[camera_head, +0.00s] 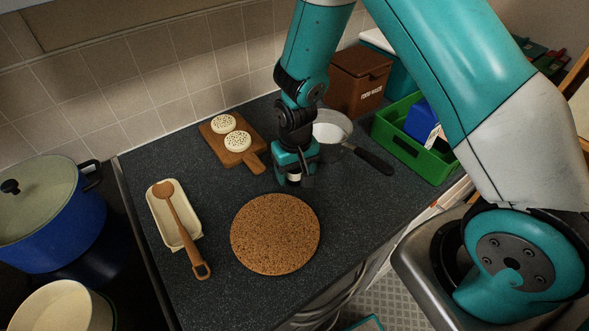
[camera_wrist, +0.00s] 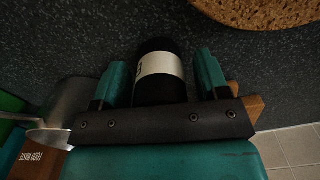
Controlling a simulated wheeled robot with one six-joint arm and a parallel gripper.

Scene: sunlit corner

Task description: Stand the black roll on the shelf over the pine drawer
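The black roll (camera_wrist: 160,92) has a white label band and stands on the dark worktop. In the wrist view it is between the two fingers of my gripper (camera_wrist: 162,76), with narrow gaps seeming to show at its sides. The fingers are spread around it. In the head view my gripper (camera_head: 294,179) points down at the worktop behind the cork mat, and only a bit of the roll's pale label shows beneath it. I cannot make out the shelf or the pine drawer in either view.
A cork mat (camera_head: 275,234) lies in front of my gripper. A wooden board (camera_head: 219,139) with two round crackers is behind left, a pan (camera_head: 331,129) behind right. A green crate (camera_head: 401,139), brown bin (camera_head: 355,84), cream tray (camera_head: 160,203) with wooden spoon, and blue pot (camera_head: 55,225) stand around.

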